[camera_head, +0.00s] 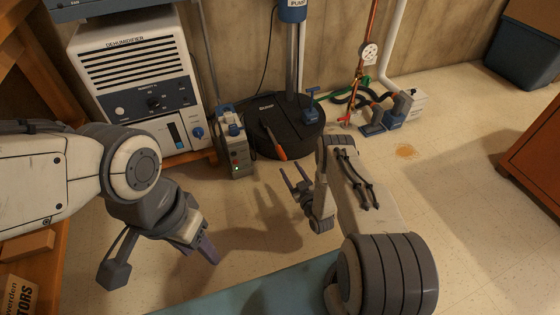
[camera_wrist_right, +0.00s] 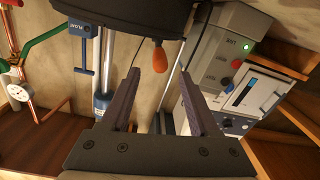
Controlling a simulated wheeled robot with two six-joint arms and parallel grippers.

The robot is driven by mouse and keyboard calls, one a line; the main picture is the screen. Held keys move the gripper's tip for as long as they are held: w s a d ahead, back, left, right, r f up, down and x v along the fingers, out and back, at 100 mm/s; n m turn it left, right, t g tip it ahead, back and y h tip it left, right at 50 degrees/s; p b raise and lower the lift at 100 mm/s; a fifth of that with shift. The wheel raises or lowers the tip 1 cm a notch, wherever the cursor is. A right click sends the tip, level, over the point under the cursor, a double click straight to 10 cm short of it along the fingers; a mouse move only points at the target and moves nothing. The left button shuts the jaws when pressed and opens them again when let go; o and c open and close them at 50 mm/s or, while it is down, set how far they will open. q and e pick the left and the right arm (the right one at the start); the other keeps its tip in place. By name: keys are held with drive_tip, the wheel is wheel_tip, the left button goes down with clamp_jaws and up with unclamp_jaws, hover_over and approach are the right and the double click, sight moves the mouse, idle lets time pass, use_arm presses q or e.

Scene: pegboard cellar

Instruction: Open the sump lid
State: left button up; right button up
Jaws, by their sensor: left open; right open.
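The dark round sump lid (camera_head: 298,130) lies flat on the sump around the pump column in the head view. An orange-gripped handle (camera_head: 277,144) sticks out at its front edge. In the right wrist view the orange handle (camera_wrist_right: 160,56) shows beyond and between the spread fingers (camera_wrist_right: 160,76), below the dark lid (camera_wrist_right: 135,14). My left gripper (camera_head: 207,250) is open and empty, low over the floor at the left, far from the lid.
A grey control box (camera_head: 236,152) with a green light stands just left of the lid, before the white dehumidifier (camera_head: 140,75). Floor in front is clear.

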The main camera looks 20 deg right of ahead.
sight(281, 153)
drive_tip(key=w+b, duration=0.2)
drive_tip(key=w, duration=0.1)
drive_tip(key=w+b, duration=0.1)
drive_tip(key=w, duration=0.2)
drive_tip(key=w+b, duration=0.2)
drive_tip(key=w, duration=0.1)
drive_tip(key=shift+a+f+b, duration=0.15)
drive_tip(key=shift+a+b, duration=0.15)
drive_tip(key=shift+a, duration=0.05)
drive_tip(key=shift+w, duration=0.55)
clamp_jaws()
idle(0.5)
